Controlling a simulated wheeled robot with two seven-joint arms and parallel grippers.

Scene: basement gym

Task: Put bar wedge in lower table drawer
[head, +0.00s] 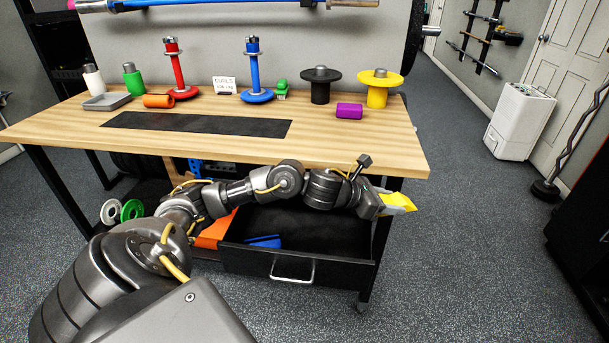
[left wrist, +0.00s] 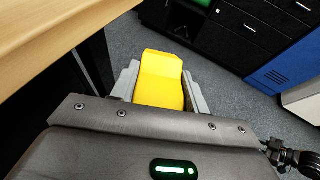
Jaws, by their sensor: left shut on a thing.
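My left gripper (head: 386,203) is shut on a yellow wedge-shaped block, the bar wedge (head: 400,201). It holds the wedge in the air just right of the table's right front leg, beyond the drawer's right side. In the left wrist view the wedge (left wrist: 161,80) sits between the two grey fingers. The lower table drawer (head: 325,267) is pulled open below the tabletop, with a black interior and a silver handle. A blue object (head: 264,241) lies in its left part. My left forearm passes above the drawer and hides some of it. My right gripper is not in view.
The wooden table (head: 350,151) carries red and blue posts, black and yellow spools, a purple block (head: 349,111) and a grey tray (head: 107,101). An orange bin (head: 213,233) is left of the drawer. Open floor lies right of the table.

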